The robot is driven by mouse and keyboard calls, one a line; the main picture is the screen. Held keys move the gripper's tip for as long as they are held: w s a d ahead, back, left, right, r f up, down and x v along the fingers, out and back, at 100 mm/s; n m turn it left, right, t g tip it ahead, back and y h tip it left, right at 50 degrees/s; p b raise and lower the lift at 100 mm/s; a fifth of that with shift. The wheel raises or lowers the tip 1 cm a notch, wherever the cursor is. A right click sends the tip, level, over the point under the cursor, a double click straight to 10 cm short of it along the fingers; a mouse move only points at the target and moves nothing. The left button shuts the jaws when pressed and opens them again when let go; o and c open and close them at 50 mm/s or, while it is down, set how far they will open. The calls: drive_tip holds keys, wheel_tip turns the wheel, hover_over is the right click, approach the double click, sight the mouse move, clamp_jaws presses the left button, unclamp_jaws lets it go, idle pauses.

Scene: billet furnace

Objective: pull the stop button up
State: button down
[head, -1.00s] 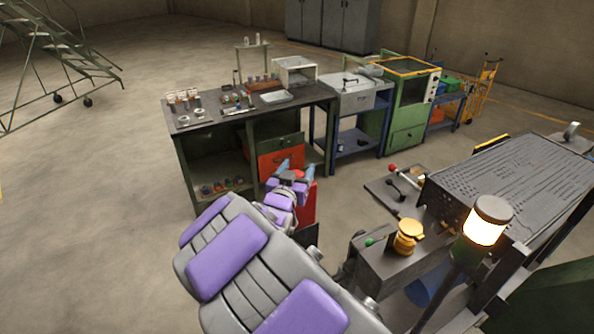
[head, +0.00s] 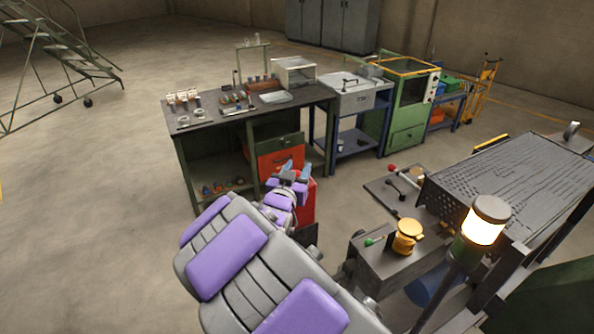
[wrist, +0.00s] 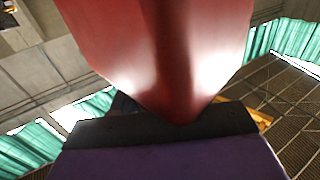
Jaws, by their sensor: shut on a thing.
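My gripper (head: 294,174) shows in the head view beside an upright red box (head: 307,205), its blue fingertips close together. In the wrist view a glossy red thing (wrist: 165,50) fills the upper middle, very near the camera. It meets the dark pad (wrist: 165,127) of my gripper, above the purple part (wrist: 165,162). My gripper is shut on this red thing. I cannot tell from its shape whether it is the stop button. No separate stop button can be made out in the head view, where my arm hides part of the red box.
A dark workbench (head: 200,121) with small items and an orange-red drawer stands behind my gripper. A machine with a yellow knob (head: 407,236), a green-tipped lever (head: 374,241) and a lit lamp (head: 485,224) is close at the right. Open floor (head: 90,200) lies at the left.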

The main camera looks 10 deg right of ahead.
drive_tip(key=shift+r, duration=0.15)
drive_tip(key=shift+a+r+p, duration=0.1)
drive_tip(key=shift+r+p, duration=0.45)
drive_tip(key=shift+r, duration=0.05)
drive_tip(key=c, duration=0.9)
unclamp_jaws()
drive_tip(key=shift+w, duration=0.1)
drive_tip(key=shift+c, duration=0.2)
drive_tip(key=shift+o, duration=1.4)
drive_tip(key=shift+w+a, duration=0.1)
drive_tip(key=shift+a, duration=0.1)
drive_tip(key=shift+s+d+r, duration=0.1)
drive_tip(key=shift+s, duration=0.1)
